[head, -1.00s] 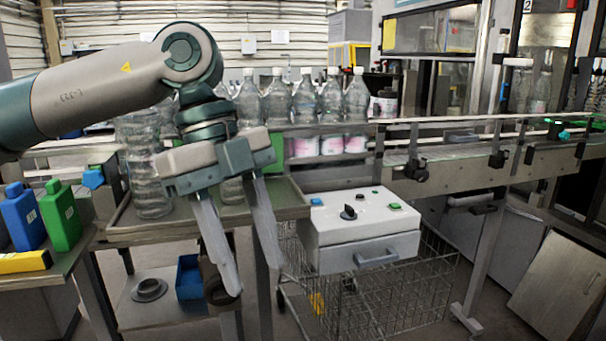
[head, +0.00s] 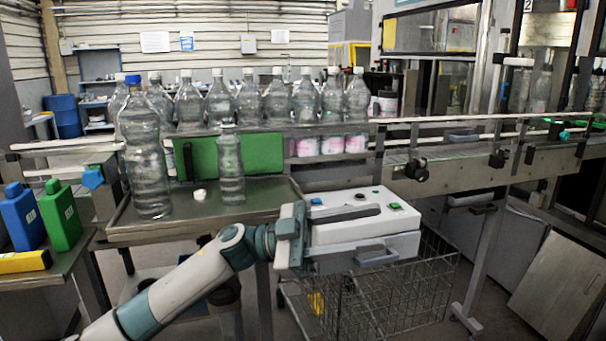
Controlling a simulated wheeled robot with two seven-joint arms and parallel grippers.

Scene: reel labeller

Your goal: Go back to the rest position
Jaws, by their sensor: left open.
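My left arm comes in low from the left. My left gripper (head: 378,232) is open and empty. It points to the right, in front of the white control box (head: 398,220) in the picture. One finger shows across the box's top and the other across its drawer handle; I cannot tell whether they touch the box. My right gripper is not in view.
A metal side table (head: 270,197) holds a tall clear bottle (head: 150,175), a smaller bottle (head: 231,170) and a small white cap (head: 200,195). Several bottles line the conveyor behind. A wire cart (head: 385,300) stands below the box. Green and blue jugs (head: 62,218) stand at left.

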